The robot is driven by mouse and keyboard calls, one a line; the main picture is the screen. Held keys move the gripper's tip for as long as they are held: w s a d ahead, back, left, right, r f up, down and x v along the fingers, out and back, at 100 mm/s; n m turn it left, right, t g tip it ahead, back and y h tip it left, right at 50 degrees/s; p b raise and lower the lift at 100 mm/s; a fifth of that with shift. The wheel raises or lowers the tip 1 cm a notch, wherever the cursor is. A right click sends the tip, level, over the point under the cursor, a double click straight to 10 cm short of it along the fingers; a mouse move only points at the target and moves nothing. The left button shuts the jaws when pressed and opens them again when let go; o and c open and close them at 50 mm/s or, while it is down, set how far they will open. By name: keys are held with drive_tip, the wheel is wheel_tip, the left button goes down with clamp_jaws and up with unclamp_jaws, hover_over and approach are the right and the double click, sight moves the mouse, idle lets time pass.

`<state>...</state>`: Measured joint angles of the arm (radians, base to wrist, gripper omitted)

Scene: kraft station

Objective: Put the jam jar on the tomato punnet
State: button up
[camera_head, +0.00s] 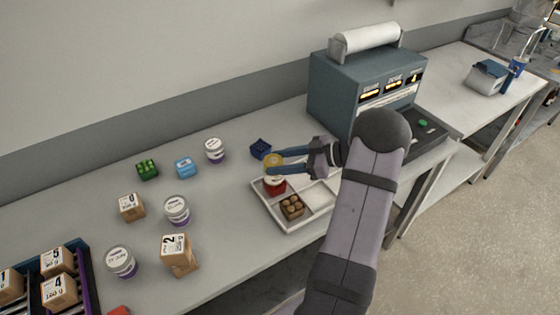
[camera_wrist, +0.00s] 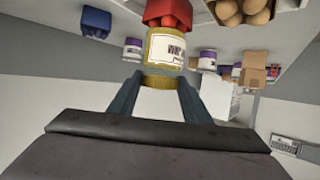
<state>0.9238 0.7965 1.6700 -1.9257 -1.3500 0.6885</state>
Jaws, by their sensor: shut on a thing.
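The jam jar (camera_head: 274,160), with a yellow lid and a white label, is held between the fingers of my gripper (camera_head: 277,165). In the wrist view, the jar (camera_wrist: 166,48) sits between my two blue fingers (camera_wrist: 158,92). The red tomato punnet (camera_head: 275,186) stands in the back left part of a white divided tray (camera_head: 284,227). The jar is directly above the punnet and partly hides it. The punnet also shows at the top edge of the wrist view (camera_wrist: 168,12), right against the jar's far end. I cannot tell whether they touch.
A punnet of brown round items (camera_head: 292,207) is in the tray's front compartment. A blue punnet (camera_head: 260,148) stands behind the tray. Tubs and boxes stand to the left, including a box marked 2 (camera_head: 178,255). A teal scale machine (camera_head: 345,95) stands at the right.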

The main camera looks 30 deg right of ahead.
drive_tip(key=shift+f, duration=0.1)
drive_tip(key=o, duration=1.4)
drive_tip(key=shift+c, duration=0.2)
drive_tip(key=shift+s+d+r, duration=0.2)
drive_tip(key=shift+d, duration=0.05)
drive_tip(key=b+v, duration=0.4)
drive_tip(key=v, duration=0.7)
drive_tip(key=shift+s, duration=0.2)
drive_tip(key=shift+w+d, duration=0.1)
